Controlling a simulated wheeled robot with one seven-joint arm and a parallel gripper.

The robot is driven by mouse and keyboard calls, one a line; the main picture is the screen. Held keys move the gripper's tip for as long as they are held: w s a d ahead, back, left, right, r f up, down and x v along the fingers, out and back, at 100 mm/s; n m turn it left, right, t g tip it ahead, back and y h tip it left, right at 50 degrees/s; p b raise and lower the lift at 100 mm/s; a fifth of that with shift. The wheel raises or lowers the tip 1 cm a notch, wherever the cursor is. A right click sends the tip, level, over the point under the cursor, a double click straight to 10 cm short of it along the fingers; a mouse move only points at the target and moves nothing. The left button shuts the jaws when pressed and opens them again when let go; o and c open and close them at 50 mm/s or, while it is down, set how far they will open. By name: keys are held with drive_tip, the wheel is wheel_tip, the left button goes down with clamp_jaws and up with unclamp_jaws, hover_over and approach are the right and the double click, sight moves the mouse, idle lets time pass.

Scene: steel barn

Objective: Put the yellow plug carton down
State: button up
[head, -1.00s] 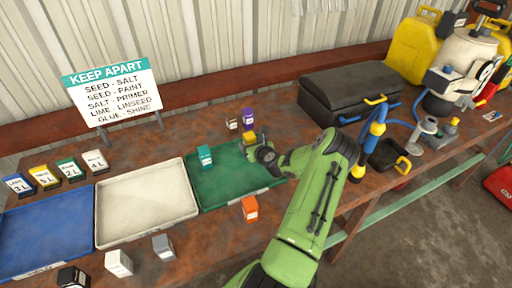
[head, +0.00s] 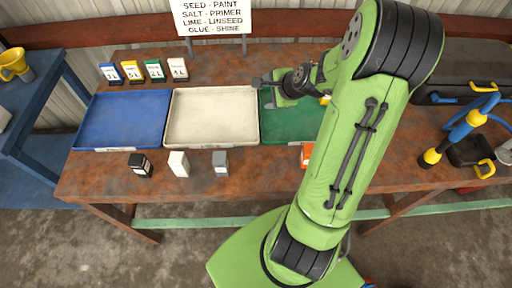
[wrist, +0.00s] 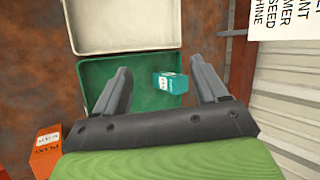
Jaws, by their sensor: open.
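A small patch of yellow, likely the yellow plug carton (head: 324,100), shows at the right part of the green tray (head: 290,128) in the head view. My arm hides most of it, so I cannot tell how it stands. It does not show in the wrist view. My gripper (head: 266,84) is open and empty above the left back part of the green tray, away from the yellow patch. In the wrist view, the spread fingers (wrist: 160,70) have a teal carton (wrist: 170,83) beyond them at the green tray.
The white tray (head: 211,90) and blue tray (head: 135,121) lie to the left. Black (head: 140,165), white (head: 179,164) and grey (head: 220,163) cartons stand along the front. An orange carton (head: 306,155) is in front of the green tray. Label cards and a sign (head: 212,18) stand behind.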

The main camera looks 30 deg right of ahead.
drive_tip(key=s+a+r+n+g, duration=0.1)
drive_tip(key=s+a+r+n, duration=0.35)
drive_tip(key=a+n, duration=0.2)
drive_tip(key=s+a+r+n+g, duration=0.2)
drive_tip(key=s+a+r+n, duration=0.2)
drive_tip(key=a+r+n, duration=0.3)
drive_tip(key=s+a+r+n, duration=0.1)
drive_tip(key=s+a+n, duration=0.2)
drive_tip(key=s, duration=0.3)
drive_tip(key=s+a+r+n, duration=0.1)
drive_tip(key=s+a+n, duration=0.2)
drive_tip(key=s, duration=0.4)
drive_tip(key=shift+s+n, duration=0.25)
drive_tip(key=shift+n, duration=0.6)
drive_tip(key=shift+d, duration=0.1)
